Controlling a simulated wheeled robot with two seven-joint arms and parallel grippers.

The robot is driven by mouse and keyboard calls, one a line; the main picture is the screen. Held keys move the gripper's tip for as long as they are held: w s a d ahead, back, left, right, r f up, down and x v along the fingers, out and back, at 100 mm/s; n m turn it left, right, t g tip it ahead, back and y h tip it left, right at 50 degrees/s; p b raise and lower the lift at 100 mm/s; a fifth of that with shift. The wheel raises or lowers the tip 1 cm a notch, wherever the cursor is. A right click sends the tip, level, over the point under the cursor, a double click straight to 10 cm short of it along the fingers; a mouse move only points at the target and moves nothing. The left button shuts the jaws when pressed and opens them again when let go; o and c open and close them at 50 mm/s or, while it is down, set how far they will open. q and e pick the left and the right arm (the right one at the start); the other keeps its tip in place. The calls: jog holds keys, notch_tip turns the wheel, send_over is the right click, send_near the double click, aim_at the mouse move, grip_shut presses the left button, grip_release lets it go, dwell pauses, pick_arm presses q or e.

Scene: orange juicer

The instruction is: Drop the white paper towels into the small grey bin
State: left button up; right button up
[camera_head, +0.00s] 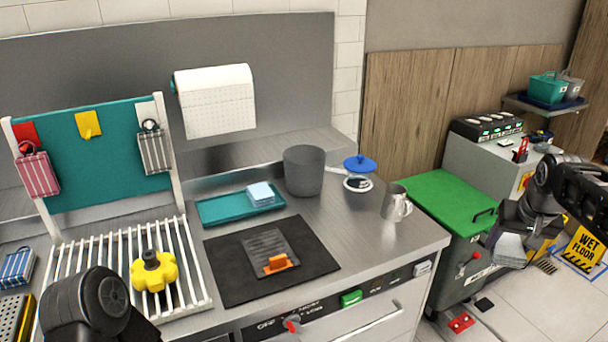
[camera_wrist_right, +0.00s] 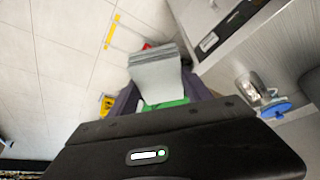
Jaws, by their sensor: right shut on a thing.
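My right gripper (camera_head: 512,222) is shut on a stack of whitish-grey paper towels (camera_head: 508,250), right of the green-lidded cart in the head view. In the right wrist view, the towel stack (camera_wrist_right: 156,75) sits between the fingers, with green behind its lower end. A small dark grey bin (camera_head: 304,172), open at the top, stands upright at the back of the steel counter, well to the left of the right gripper. Its inside is mostly hidden. My left arm shows at the bottom left, but its gripper does not.
A teal tray (camera_head: 222,209) holds a pale blue-white stack (camera_head: 261,193). The green-lidded cart (camera_head: 450,195) adjoins the counter. A paper roll (camera_head: 216,100) hangs on the wall.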

jog(key=s+a+f+n, duration=0.1)
jog(key=a+f, duration=0.3)
jog(key=a, duration=0.4)
jog(key=s+a+f+n+y, duration=0.1)
jog(key=s+a+f, duration=0.1)
jog(key=a+f, duration=0.3)
jog(key=s+a+f+n, duration=0.1)
jog(key=a+f, duration=0.4)
jog(key=a, duration=0.6)
jog(key=shift+s+f+n, duration=0.15)
jog(key=shift+f+n, duration=0.1)
jog(key=shift+n, duration=0.05)
